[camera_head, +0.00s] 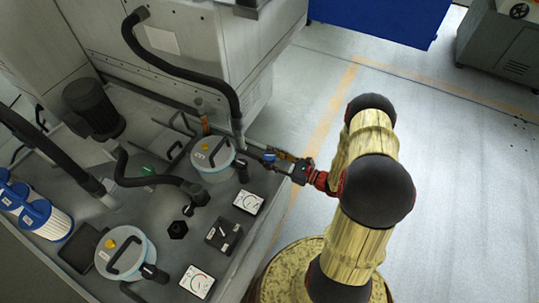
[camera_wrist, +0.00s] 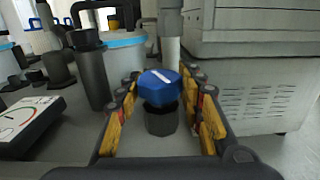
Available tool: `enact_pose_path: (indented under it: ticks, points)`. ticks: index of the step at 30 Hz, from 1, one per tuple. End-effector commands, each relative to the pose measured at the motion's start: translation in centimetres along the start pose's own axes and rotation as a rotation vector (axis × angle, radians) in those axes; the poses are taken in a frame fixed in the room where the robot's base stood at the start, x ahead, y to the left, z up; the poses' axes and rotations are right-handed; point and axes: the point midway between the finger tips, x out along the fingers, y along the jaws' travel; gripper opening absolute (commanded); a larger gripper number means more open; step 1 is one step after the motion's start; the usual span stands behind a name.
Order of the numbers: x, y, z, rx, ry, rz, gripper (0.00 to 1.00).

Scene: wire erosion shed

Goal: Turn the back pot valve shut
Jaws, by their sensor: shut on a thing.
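The back pot valve has a blue faceted knob (camera_wrist: 159,88) with a white mark on top, on a dark round stem. My gripper (camera_wrist: 165,108) is shut on this knob, with one yellow-padded finger on each side. In the head view the blue knob (camera_head: 269,157) shows small at the tips of my gripper (camera_head: 273,158), partly covered by the fingers. It stands just right of the back pot (camera_head: 213,153), a pale pot with a blue rim, black handle and yellow cap.
The front pot (camera_head: 125,252) stands nearer on the same bench. Two dial gauges (camera_head: 248,202) (camera_head: 197,281) and a switch box (camera_head: 223,233) lie along the bench's right side. A black hose (camera_head: 190,75) and the grey machine cabinet (camera_head: 200,40) rise behind.

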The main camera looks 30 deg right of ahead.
Motion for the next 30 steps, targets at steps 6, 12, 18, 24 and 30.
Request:
enact_pose_path:
  ticks: [6,12,18,24,30]
  points:
    - [0.05,0.31,0.19,0.005,0.002,-0.172,0.12]
    - [0.07,0.29,0.09,0.002,0.002,-0.307,0.12]
    - [0.07,0.23,0.04,0.002,0.001,-0.4,0.12]
    - [0.06,0.17,0.02,0.001,0.0,-0.449,0.12]
    - [0.04,0.11,0.0,0.001,0.0,-0.463,0.12]
